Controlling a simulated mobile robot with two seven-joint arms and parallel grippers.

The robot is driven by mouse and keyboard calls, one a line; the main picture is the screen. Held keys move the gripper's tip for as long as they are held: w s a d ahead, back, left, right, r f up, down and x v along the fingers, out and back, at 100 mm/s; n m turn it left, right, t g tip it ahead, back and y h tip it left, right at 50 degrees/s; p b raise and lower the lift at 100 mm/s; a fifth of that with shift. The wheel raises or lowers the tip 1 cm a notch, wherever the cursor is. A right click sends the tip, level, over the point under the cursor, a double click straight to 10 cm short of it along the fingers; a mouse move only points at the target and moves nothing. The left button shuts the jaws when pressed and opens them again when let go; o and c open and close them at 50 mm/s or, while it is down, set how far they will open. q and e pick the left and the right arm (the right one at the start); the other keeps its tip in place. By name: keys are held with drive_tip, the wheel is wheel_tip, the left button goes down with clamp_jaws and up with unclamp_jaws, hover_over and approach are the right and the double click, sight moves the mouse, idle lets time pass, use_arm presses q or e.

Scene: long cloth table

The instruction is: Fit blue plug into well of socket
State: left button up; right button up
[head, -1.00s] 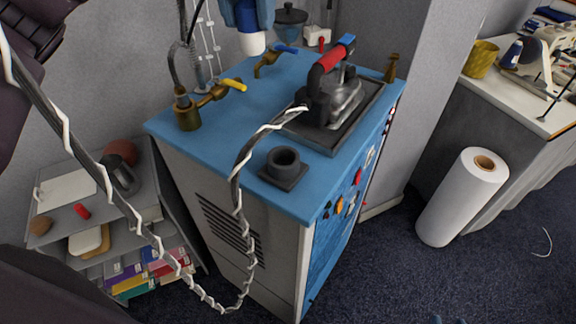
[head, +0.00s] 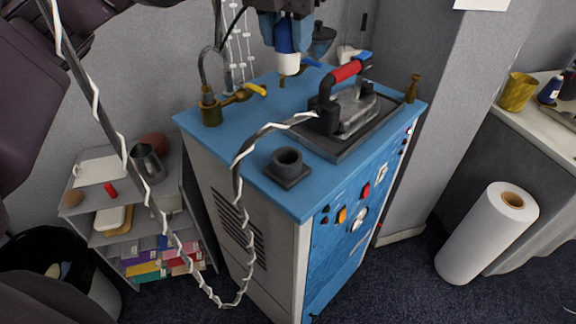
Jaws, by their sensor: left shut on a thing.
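The blue plug (head: 288,38) has a blue body and a white lower end that points down. My left gripper (head: 287,24) is shut on it at the top of the head view and holds it upright in the air, apart from the socket. The socket (head: 288,174) is a dark grey square base with a short round collar and an open well on top. It sits near the front left of the blue machine top, lower in the picture than the plug. My right gripper is not in view.
An iron (head: 345,100) with a red handle rests on a dark plate right of the socket. Brass valves with a yellow lever (head: 237,97) stand at the left back. A white-wrapped cord (head: 238,170) hangs down from the iron left of the socket. The blue machine top (head: 235,140) is clear around the socket.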

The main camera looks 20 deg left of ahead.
use_arm(q)
drive_tip(key=shift+a+f, duration=0.1)
drive_tip(key=shift+f, duration=8.3)
wheel_tip(320, 180, down, 3)
drive_tip(key=shift+f, duration=0.1)
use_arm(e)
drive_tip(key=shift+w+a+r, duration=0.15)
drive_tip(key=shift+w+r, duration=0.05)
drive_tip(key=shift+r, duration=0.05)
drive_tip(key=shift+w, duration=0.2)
use_arm(q)
drive_tip(key=o, duration=1)
drive_tip(key=shift+f, duration=0.1)
drive_tip(key=shift+c, duration=0.2)
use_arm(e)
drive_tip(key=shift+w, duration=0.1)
